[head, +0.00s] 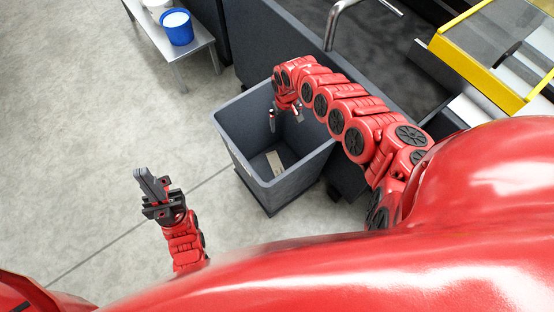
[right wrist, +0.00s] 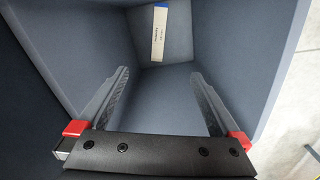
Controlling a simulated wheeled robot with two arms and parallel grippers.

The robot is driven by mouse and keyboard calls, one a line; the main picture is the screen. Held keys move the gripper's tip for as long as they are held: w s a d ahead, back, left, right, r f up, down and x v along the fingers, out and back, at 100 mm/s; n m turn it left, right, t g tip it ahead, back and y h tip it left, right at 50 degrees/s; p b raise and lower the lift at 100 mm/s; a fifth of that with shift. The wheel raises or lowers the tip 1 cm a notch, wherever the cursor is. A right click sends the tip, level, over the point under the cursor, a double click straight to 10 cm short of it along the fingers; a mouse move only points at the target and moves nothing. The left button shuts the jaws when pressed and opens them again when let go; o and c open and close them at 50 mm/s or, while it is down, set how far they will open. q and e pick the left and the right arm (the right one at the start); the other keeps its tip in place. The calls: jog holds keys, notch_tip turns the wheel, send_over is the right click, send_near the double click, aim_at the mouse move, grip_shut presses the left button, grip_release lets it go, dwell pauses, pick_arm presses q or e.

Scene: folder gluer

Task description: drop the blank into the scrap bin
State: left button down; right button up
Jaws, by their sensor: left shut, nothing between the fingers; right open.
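The blank (head: 274,164) is a small pale flat piece lying at the bottom of the grey scrap bin (head: 233,149). In the right wrist view the blank (right wrist: 159,33) shows a blue end and some dark print, and it lies inside the bin (right wrist: 100,45), beyond my fingertips and apart from them. My right gripper (head: 285,115) is over the bin's opening, pointing down, and it is open and empty; it also shows in the right wrist view (right wrist: 158,88). My left gripper (head: 150,184) is left of the bin over the floor, shut and empty.
A small grey table (head: 186,50) with a blue bucket (head: 177,27) and a white container stands at the upper left. The floor left of the bin is clear.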

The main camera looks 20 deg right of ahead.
notch_tip(320, 180, up, 16)
jog(key=p, duration=0.1)
jog(key=shift+r+p, duration=0.25)
jog(key=shift+p, duration=0.05)
